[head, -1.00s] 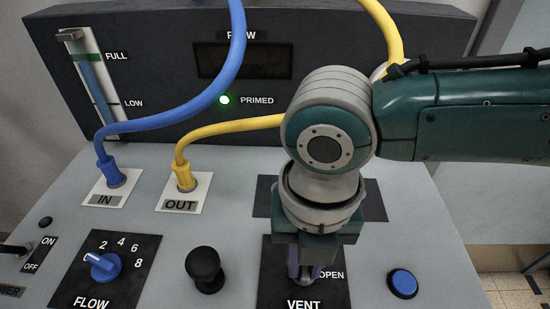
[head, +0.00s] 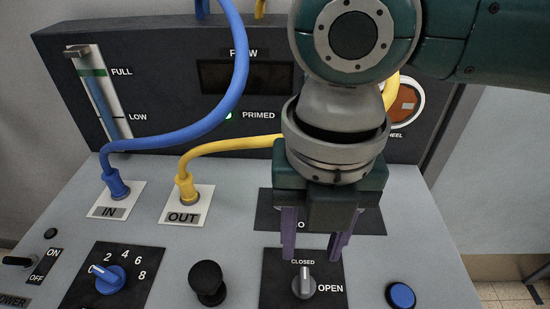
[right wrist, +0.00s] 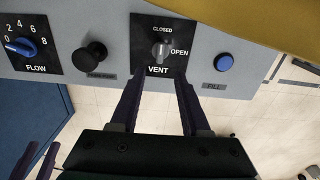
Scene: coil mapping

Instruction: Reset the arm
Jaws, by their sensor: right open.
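My right gripper (head: 315,245) is open and empty, its purple fingers pointing down above the grey vent knob (head: 303,283). The knob stands on the VENT plate with its pointer up toward CLOSED; OPEN is marked at its right. In the right wrist view the gripper's two fingers (right wrist: 157,105) are spread apart, with the knob (right wrist: 160,50) beyond their tips and not touched. Two purple finger parts of my left gripper (right wrist: 35,160) show at the lower left of the right wrist view, cut off by the frame. My left arm is not in the head view.
On the sloped panel are the blue FLOW knob (head: 107,278), a black knob (head: 207,282) and a blue button (head: 400,296). A blue hose (head: 190,138) and a yellow hose (head: 225,146) arch from the IN and OUT ports. A green PRIMED light (head: 228,115) is lit.

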